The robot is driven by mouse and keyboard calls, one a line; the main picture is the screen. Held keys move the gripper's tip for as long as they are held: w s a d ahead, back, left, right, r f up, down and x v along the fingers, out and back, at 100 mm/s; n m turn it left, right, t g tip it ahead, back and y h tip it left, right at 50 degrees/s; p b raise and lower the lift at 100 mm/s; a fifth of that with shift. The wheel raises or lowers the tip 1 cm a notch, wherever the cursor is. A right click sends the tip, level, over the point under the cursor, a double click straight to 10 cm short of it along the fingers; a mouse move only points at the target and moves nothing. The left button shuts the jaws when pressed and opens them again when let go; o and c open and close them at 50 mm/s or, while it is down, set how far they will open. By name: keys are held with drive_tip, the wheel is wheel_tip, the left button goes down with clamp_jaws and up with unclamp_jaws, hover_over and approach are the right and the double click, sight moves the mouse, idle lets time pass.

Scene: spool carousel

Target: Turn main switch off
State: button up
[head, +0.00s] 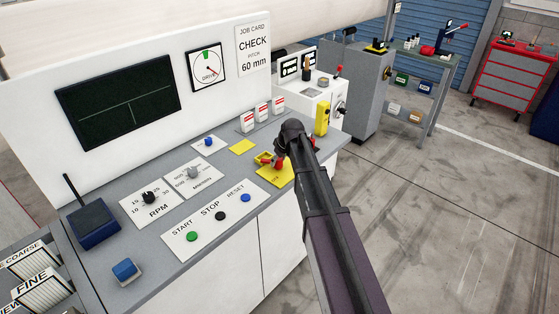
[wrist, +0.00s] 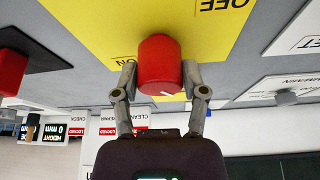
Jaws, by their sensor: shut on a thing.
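The main switch is a red knob (wrist: 160,62) on a yellow plate (wrist: 95,22) marked OFF and ON in the wrist view. A short white mark shows at the knob's edge. My gripper (wrist: 160,76) has one finger on each side of the knob and is shut on it. In the head view the yellow plate (head: 268,178) lies on the console's right part. My gripper (head: 279,160) is at the plate and covers much of the knob.
The console desk (head: 180,265) carries green, black and blue buttons, an RPM dial (head: 148,197) and a small yellow plate (head: 242,147). A yellow block (head: 322,118) stands behind my arm. Another red part (wrist: 12,72) is at the wrist view's left. Open floor lies to the right.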

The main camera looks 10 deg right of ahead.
drive_tip(key=n, duration=0.2)
drive_tip(key=n+g+y, duration=0.1)
drive_tip(key=n, duration=0.3)
drive_tip(key=shift+w+g+y, duration=0.35)
drive_tip(key=shift+g+y, duration=0.05)
drive_tip(key=n+g, duration=0.1)
drive_tip(key=n, duration=0.4)
drive_tip(key=shift+s+g+y, duration=0.1)
drive_tip(key=shift+g+y, duration=0.2)
drive_tip(key=shift+g, duration=0.1)
drive_tip(key=shift+n, duration=0.3)
drive_tip(key=o, duration=1.2)
drive_tip(key=shift+c, duration=0.2)
drive_tip(key=shift+s, duration=0.1)
drive_tip(key=shift+r, duration=0.1)
